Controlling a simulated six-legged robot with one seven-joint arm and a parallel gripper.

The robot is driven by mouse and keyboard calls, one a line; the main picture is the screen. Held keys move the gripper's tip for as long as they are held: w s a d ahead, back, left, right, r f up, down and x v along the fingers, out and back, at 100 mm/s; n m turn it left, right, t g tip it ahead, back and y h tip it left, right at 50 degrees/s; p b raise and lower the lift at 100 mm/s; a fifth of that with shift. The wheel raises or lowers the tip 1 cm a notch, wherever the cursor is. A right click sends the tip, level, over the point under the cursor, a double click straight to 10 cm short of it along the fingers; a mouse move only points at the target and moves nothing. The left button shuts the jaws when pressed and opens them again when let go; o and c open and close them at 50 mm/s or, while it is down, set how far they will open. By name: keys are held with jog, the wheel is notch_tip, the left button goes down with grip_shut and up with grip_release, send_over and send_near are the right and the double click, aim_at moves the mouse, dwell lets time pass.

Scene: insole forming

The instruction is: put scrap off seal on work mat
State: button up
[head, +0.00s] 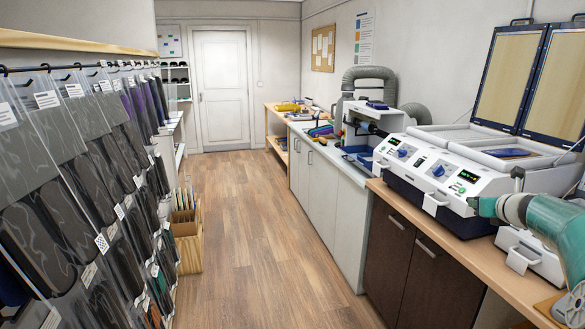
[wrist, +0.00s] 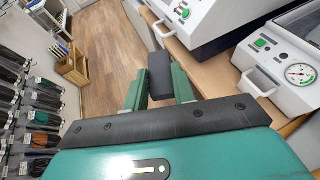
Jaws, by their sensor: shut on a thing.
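My gripper (wrist: 160,88) shows in the wrist view, its green fingers shut on a small dark grey block-like piece (wrist: 160,72). This piece is in the place of the scrap, but I cannot tell its material. It is held near the counter's front edge, apart from the machines as far as I can see. The seal is not clearly seen.
A white press (head: 440,180) with raised lids stands on the wooden counter (head: 400,205). A smaller white unit with a gauge (wrist: 290,72) is at the right in the wrist view. Hanging sheets (head: 75,180) line the left. The wooden floor (head: 240,230) between is clear.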

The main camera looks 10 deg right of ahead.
jog(key=w+a+f+m, duration=0.1)
jog(key=w+a+f, duration=0.15)
jog(key=f, duration=0.85)
jog(key=w+a+f, duration=0.2)
jog(key=a+f, duration=0.1)
jog(key=f, duration=0.8)
jog(key=w+a+f, duration=0.1)
jog(key=a+f, duration=0.9)
jog(key=f, duration=0.2)
jog(key=s+a+f+n+y, duration=0.1)
jog(key=a+f, duration=0.3)
jog(key=a, duration=0.4)
jog(key=s+a+f+n+y, duration=0.1)
jog(key=a+f, duration=0.4)
jog(key=a, duration=0.3)
jog(key=s+a+n, duration=0.1)
jog(key=s+a, duration=0.1)
jog(key=a, duration=0.6)
jog(key=s+a+r+y, duration=0.1)
jog(key=s+a, duration=0.2)
jog(key=a, duration=0.4)
jog(key=shift+s+a+r+n+t, duration=0.2)
jog(key=shift+a+r+n+t, duration=0.1)
jog(key=shift+a+n, duration=0.1)
